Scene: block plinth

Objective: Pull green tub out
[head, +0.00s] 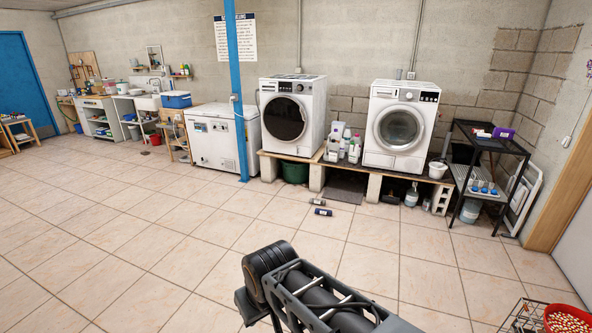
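The dark green tub (295,169) sits on the floor under the wooden plinth (335,165), below the left washing machine (291,116). A block support (317,177) of the plinth stands just right of it and another (268,166) just left. The plank covers the space above the tub, and its back is in shadow. Part of my arm shows at the bottom middle, well in front of the tub with floor between. My gripper's fingers cannot be made out in the head view.
A white chest freezer (213,137) and blue post (237,90) stand left. A black rack (478,170) stands right. The tiled floor in front is mostly clear.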

